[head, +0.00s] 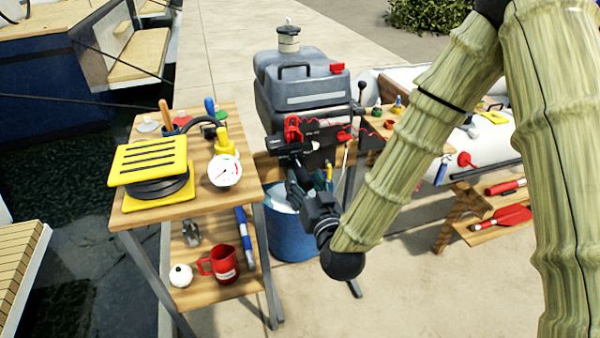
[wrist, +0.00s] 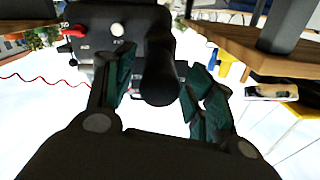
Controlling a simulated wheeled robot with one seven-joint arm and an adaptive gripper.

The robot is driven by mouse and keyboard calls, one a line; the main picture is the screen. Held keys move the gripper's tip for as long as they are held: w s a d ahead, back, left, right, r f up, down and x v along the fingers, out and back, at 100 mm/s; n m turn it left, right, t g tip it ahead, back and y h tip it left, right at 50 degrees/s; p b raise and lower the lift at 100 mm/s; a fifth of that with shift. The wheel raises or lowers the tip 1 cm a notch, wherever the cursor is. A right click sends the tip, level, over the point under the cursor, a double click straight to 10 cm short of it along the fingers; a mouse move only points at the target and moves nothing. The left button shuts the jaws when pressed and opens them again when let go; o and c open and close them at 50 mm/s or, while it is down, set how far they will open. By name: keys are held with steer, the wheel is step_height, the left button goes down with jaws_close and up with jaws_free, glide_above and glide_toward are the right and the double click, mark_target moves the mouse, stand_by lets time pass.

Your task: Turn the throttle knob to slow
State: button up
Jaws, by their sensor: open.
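The outboard motor (head: 303,88) has a grey cowling and stands clamped at the middle of the head view. In the wrist view its dark front panel (wrist: 98,45) carries a white round button and small white marks too small to read. A black rounded grip (wrist: 160,75), which looks like the throttle knob, points toward the wrist camera. My gripper (head: 298,180) reaches up to the motor's front from below. In the wrist view my gripper (wrist: 158,68) is open, with one finger on each side of the grip. I cannot tell whether either finger touches it. The knob's setting is not readable.
A wooden stand (head: 180,208) on the left holds a yellow foot pump (head: 150,165), a white gauge (head: 224,171) and a red mug (head: 220,263). A blue bucket (head: 290,235) sits under the motor. A red coiled cord (wrist: 40,82) hangs left in the wrist view.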

mark_target(300, 173)
steer(key=shift+x, duration=2.1)
steer(key=c, duration=1)
